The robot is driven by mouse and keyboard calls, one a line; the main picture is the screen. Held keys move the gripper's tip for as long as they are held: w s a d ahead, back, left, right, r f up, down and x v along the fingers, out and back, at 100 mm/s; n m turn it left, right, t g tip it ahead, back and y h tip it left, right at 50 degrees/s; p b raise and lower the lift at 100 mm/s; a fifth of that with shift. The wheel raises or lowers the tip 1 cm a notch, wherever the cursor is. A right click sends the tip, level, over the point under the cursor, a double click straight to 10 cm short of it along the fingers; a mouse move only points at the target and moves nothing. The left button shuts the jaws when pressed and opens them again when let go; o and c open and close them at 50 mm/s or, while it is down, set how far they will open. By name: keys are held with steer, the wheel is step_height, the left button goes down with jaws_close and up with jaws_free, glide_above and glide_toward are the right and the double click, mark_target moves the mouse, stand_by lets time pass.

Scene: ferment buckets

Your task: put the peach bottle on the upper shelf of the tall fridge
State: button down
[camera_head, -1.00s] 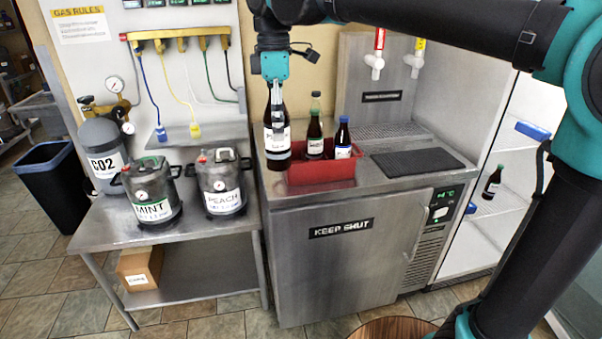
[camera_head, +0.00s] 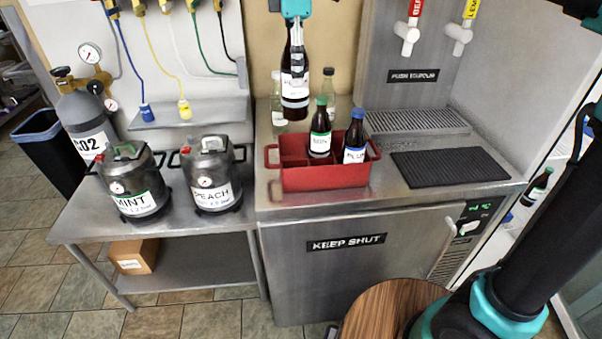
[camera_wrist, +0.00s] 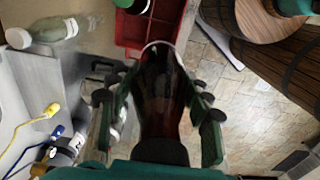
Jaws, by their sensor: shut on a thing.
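My gripper (camera_head: 296,42) is shut on the neck of a dark bottle (camera_head: 295,100) with a white label. I cannot read the label for sure. The bottle hangs upright above the back left of the red crate (camera_head: 325,179), clear of the counter. In the wrist view the dark bottle (camera_wrist: 160,95) lies between the two fingers. The tall fridge is at the far right, its white shelf (camera_head: 520,212) partly hidden by my arm. A dark bottle with a green cap (camera_head: 538,187) stands inside it.
The crate holds a green-capped bottle (camera_head: 320,135) and a blue-capped bottle (camera_head: 355,140). Clear bottles (camera_head: 329,90) stand behind it. A black mat (camera_head: 450,167) lies bare to the right, below the taps (camera_head: 407,38). Mint (camera_head: 133,185) and peach (camera_head: 210,180) kegs stand left.

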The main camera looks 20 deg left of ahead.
step_height(320, 180, down, 20)
steer(key=shift+r, duration=0.2)
stand_by(0.7)
steer(key=c, duration=0.7)
jaws_free()
steer(key=shift+f, duration=0.15)
